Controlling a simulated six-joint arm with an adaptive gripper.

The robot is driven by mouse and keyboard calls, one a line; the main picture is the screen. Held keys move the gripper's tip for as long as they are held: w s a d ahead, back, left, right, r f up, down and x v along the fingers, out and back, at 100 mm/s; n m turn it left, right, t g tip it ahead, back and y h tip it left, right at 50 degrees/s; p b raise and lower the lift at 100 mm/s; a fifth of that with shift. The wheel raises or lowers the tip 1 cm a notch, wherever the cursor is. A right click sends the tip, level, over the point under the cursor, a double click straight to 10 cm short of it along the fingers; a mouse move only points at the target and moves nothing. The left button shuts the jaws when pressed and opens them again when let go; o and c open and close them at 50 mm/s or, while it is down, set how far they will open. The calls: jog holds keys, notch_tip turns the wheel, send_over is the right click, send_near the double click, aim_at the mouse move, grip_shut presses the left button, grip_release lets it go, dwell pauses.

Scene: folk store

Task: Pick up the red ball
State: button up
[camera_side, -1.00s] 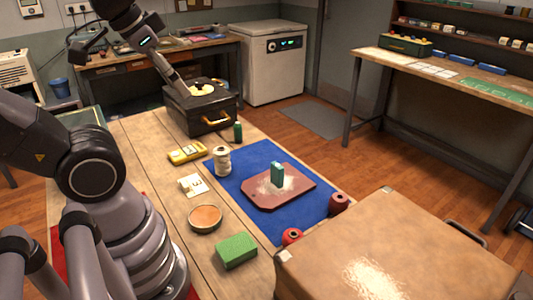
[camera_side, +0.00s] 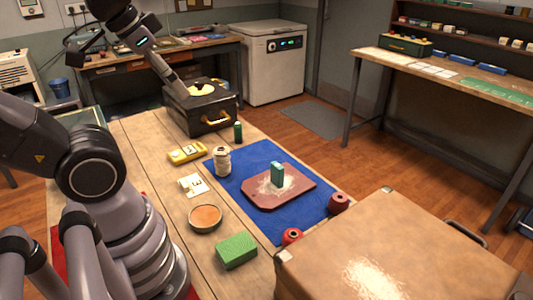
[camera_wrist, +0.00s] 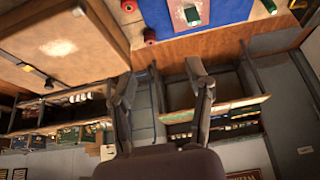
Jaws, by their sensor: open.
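No plain red ball can be made out for sure. Two small rounded red things lie by the blue mat: one (camera_side: 291,236) at its near corner beside the brown case, the other (camera_side: 338,203) at its right corner. Both have dark centres and look more like spools. They also show at the top of the wrist view, as one red thing (camera_wrist: 128,6) and another (camera_wrist: 150,37). My gripper (camera_wrist: 161,78) is open, with nothing between its fingers. It is held high, well away from both red things.
A blue mat (camera_side: 238,178) carries a dark red board (camera_side: 300,194) with a teal block (camera_side: 277,174). A brown case (camera_side: 400,250) fills the near right. A green block (camera_side: 236,250), a round dish (camera_side: 205,218), a cream spool (camera_side: 221,161) and a black box (camera_side: 205,118) stand on the table.

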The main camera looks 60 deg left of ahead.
jog(key=o, duration=0.5)
